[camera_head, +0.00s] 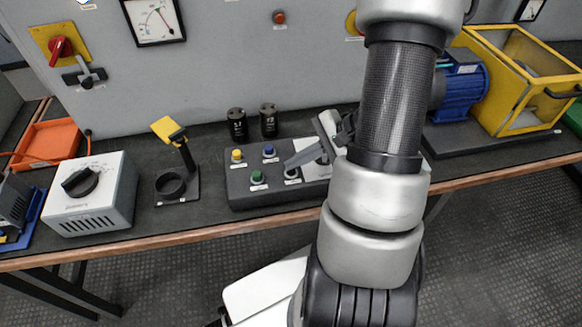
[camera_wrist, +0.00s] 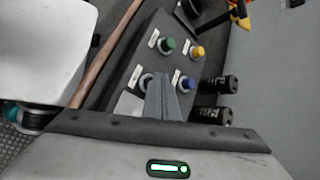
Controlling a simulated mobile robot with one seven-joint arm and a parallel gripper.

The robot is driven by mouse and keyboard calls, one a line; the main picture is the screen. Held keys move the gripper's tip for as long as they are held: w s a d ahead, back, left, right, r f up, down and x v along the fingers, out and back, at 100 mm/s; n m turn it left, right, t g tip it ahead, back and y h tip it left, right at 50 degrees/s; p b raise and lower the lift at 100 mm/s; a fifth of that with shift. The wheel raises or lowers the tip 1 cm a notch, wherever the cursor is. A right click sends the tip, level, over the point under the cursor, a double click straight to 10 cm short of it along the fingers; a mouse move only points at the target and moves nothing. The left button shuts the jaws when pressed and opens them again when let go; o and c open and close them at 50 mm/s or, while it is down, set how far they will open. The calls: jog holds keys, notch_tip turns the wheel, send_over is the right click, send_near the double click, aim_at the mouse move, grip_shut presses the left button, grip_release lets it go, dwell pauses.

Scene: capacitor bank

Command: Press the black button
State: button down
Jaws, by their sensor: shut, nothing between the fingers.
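The dark control box (camera_head: 240,190) lies on the bench with several coloured buttons on it. The black button (camera_head: 291,174) is at the box's front, right of the green button (camera_head: 257,177) and nearer the bench edge than the blue button (camera_head: 269,151). My gripper (camera_head: 288,163) is shut and empty, its fingertips right over the black button; I cannot tell if they touch it.
The yellow button (camera_head: 237,154) is at the box's back left. Two black capacitors (camera_head: 238,125) stand behind the box. A stand with a yellow flag (camera_head: 170,130) and a grey dial box (camera_head: 95,195) are to the left. A blue motor (camera_head: 462,82) is at right.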

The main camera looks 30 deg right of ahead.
jog(key=shift+f, duration=0.3)
jog(key=shift+r, duration=0.15)
dwell(0.4)
jog(key=shift+r+p, duration=0.7)
jog(key=shift+r, duration=0.5)
notch_tip(320, 180, up, 5)
jog(key=p, duration=0.3)
jog(key=shift+d, duration=0.1)
dwell(0.4)
